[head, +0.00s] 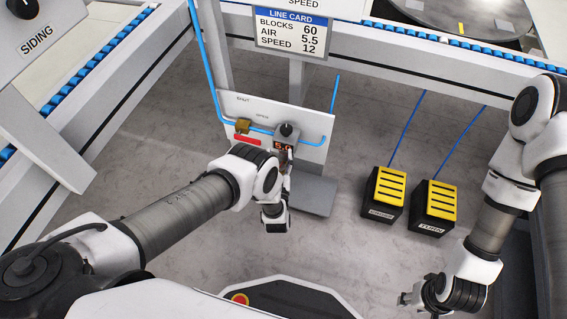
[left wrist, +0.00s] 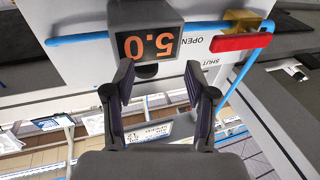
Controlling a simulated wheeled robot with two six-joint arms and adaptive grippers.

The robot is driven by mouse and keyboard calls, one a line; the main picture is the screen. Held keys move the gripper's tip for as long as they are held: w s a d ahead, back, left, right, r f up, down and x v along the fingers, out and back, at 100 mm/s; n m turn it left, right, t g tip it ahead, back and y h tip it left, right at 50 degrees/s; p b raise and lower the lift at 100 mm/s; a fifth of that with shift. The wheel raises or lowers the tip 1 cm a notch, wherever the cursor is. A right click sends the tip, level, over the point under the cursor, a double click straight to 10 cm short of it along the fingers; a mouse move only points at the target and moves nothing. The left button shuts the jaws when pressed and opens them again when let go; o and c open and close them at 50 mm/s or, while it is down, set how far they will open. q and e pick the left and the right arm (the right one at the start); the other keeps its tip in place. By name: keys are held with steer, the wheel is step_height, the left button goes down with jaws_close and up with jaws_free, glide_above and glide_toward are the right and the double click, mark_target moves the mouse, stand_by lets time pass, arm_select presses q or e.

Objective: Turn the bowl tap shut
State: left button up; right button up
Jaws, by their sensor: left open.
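The tap has a brass body (head: 243,125) and a red lever (head: 247,140) on a white panel with SHUT and OPEN labels. The lever lies along the blue hose; in the left wrist view the red lever (left wrist: 240,42) is at the upper right. My left gripper (left wrist: 160,76) is open and empty, facing the dark regulator box (left wrist: 147,35) with its orange 5.0 display, to one side of the tap. In the head view my left wrist partly covers the fingers and panel. My right gripper (head: 409,298) is low at the right, its jaws unclear.
The regulator's black knob (head: 287,129) stands right of the tap. Two yellow-topped pedals (head: 385,195) (head: 433,207) stand on the floor at right. A line card (head: 291,33) hangs above the panel. Frame rails surround the panel.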

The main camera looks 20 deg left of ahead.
arm_select(q)
steer(key=s+d+f+g+b, duration=0.1)
steer(key=s+d+f+b, duration=0.1)
steer(key=s+f, duration=0.55)
steer(key=shift+h, duration=0.3)
steer(key=x, duration=0.3)
steer(key=f+b+x, duration=0.1)
steer(key=x, duration=0.1)
steer(key=b+x, duration=0.1)
steer(key=x, duration=0.2)
steer(key=shift+w+f, duration=0.3)
steer(key=shift+w, duration=0.1)
steer(key=shift+m, duration=0.3)
jaws_close()
